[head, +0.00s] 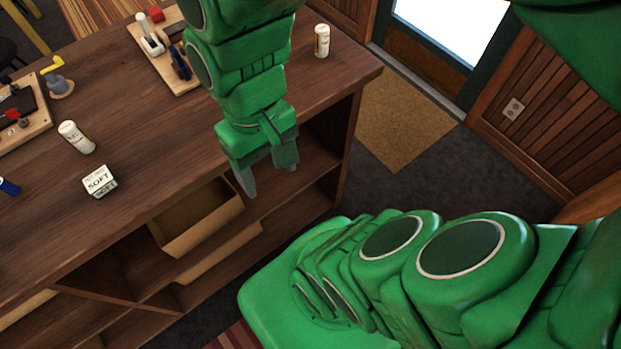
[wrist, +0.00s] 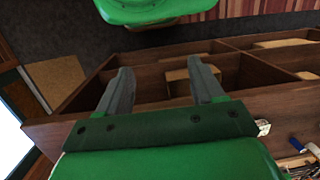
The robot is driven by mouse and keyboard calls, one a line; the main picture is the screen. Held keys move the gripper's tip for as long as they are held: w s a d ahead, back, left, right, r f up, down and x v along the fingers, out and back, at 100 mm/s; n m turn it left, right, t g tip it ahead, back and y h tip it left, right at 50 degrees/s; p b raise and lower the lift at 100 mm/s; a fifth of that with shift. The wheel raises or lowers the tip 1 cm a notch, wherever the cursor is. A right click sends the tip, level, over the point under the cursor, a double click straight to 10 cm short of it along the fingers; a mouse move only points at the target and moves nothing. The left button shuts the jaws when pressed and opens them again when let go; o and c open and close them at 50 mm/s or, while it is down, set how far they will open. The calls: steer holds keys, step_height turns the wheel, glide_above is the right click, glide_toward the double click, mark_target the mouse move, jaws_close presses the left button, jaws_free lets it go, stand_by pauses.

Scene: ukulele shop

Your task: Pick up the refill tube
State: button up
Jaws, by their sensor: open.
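Two white tubes with dark print stand on the wooden counter (head: 150,215) in the head view. One white tube (head: 75,137) is on the left, and another white tube (head: 322,41) is near the far right corner. I cannot tell which one is the refill tube. My gripper (head: 268,176) is open and empty, pointing down just off the counter's front edge, between the two tubes and apart from both. In the wrist view my gripper (wrist: 160,72) has its fingers spread over the counter's open shelves, with nothing between them.
A small white "SOFT" box (head: 100,181) and a blue item (head: 9,187) lie left on the counter. A wooden tool board (head: 181,83) is behind my arm. A yellow-topped item (head: 58,80) stands at the left. A cardboard bin (head: 200,228) sits in the shelving.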

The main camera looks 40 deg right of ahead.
steer(key=shift+w+d+r+m+h, duration=0.15)
steer(key=shift+d+m+h, duration=0.3)
steer(key=shift+d, duration=0.75)
steer(key=n+t, duration=0.2)
steer(key=n, duration=0.3)
glide_above(67, 127)
steer(key=shift+s+d+f, duration=0.15)
steer(key=shift+f, duration=0.3)
steer(key=shift+s+d+f, duration=0.1)
steer(key=shift+f, duration=0.35)
steer(key=shift+w+a+f, duration=0.2)
steer(key=shift+a, duration=0.2)
steer(key=shift+d+f, duration=0.1)
steer(key=shift+f, duration=3.7)
steer(key=c, duration=1.1)
